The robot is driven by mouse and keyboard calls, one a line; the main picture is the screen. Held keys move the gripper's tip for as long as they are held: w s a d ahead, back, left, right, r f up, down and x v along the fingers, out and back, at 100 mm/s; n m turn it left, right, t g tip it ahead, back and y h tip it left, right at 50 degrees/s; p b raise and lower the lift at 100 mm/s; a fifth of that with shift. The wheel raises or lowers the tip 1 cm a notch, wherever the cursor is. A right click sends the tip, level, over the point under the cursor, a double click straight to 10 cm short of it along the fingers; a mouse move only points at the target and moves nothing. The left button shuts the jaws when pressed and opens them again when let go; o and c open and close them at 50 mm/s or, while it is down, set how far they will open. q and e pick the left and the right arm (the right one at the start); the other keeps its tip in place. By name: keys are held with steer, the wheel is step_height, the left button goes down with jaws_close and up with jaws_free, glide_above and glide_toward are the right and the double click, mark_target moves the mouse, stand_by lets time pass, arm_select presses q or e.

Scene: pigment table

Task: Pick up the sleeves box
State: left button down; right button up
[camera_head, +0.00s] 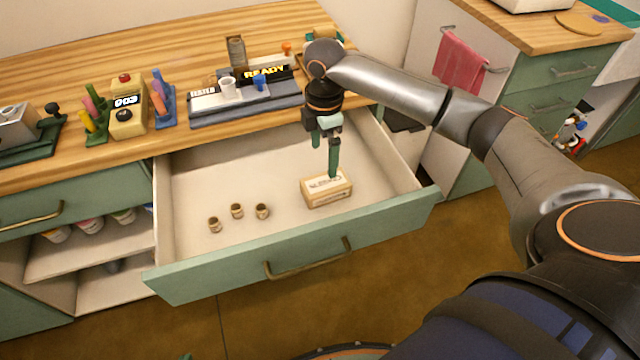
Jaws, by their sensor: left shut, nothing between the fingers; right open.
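The sleeves box (328,194), a small tan box with a pale printed label on top, lies in the right half of the open drawer. My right gripper (324,162) points down over the box from behind, with its green fingers apart and nothing between them. The nearer fingertip overlaps the box's top back edge in the picture; I cannot tell whether it touches. My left gripper is not clearly in view; only a tiny green tip shows at the bottom edge, and I cannot tell what it is.
The drawer (290,268) is pulled out, with its walls around the box. Three small brown cups (237,211) stand left of the box. The drawer's back middle is bare.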

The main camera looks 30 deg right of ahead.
glide_above(321, 183)
steer(key=f, duration=0.6)
steer(key=shift+s+d+b, duration=0.15)
steer(key=shift+s+b, duration=0.2)
steer(key=shift+b, duration=0.05)
steer(key=shift+w+f+b, duration=0.15)
steer(key=shift+f+b, duration=0.15)
steer(key=shift+f, duration=1.15)
steer(key=shift+w+f+b, duration=0.1)
steer(key=shift+f+b, duration=0.2)
steer(key=shift+f, duration=1.15)
steer(key=shift+c, duration=0.2)
steer(key=c, duration=1.3)
steer(key=shift+r, duration=0.1)
